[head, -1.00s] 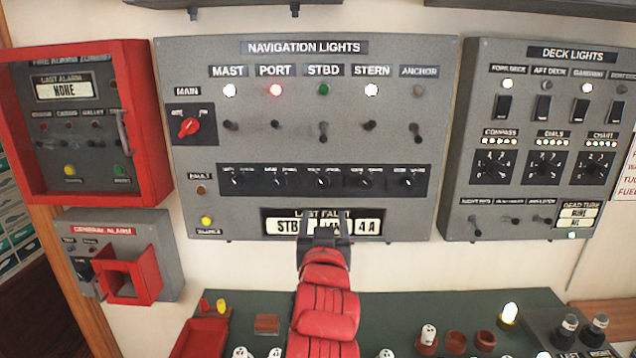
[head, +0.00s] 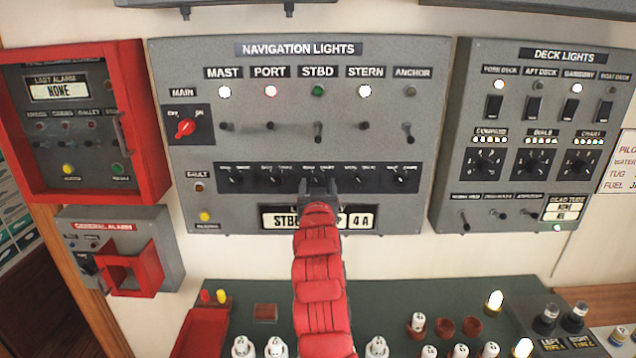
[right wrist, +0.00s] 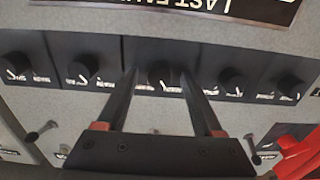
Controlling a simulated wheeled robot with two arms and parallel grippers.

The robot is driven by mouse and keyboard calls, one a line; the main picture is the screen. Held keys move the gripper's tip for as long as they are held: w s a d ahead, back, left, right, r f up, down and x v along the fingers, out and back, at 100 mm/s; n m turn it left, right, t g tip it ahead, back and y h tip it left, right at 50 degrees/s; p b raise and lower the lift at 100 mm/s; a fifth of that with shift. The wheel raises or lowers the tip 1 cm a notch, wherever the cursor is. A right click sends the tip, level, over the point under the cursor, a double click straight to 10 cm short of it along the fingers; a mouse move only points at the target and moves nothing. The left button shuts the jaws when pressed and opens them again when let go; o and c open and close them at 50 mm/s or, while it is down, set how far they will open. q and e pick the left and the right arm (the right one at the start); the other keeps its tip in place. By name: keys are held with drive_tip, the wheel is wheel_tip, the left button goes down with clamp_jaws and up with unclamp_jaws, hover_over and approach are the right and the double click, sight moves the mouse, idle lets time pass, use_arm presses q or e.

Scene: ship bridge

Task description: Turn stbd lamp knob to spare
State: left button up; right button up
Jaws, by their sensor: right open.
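The stbd lamp knob (right wrist: 163,74) is a small black rotary knob, third in the dark knob strip of the NAVIGATION LIGHTS panel (head: 400,75), below the STBD label. In the right wrist view, which sees the panel upside down, the knob sits between my right gripper's fingertips (right wrist: 158,76). The fingers stand open on either side of it, with gaps apparent. In the head view my right gripper (head: 319,187) covers much of the knob, so its pointer setting cannot be read. My left gripper is out of view.
Neighbouring knobs, port (head: 277,179) and stern (head: 360,179), sit close on both sides. The STBD toggle switch (head: 318,132) sticks out above. The last-fault display (head: 370,219) is below. A green desk (head: 385,300) holds white pieces and a red tray (head: 202,330).

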clamp_jaws()
drive_tip(key=shift+f+b, duration=0.1)
drive_tip(key=shift+b, duration=0.5)
drive_tip(key=m+b, duration=0.7)
drive_tip(key=b, duration=0.4)
drive_tip(key=m+b, duration=0.3)
drive_tip(key=shift+m, duration=0.3)
drive_tip(key=shift+m+b, duration=0.85)
drive_tip(key=shift+m, duration=0.85)
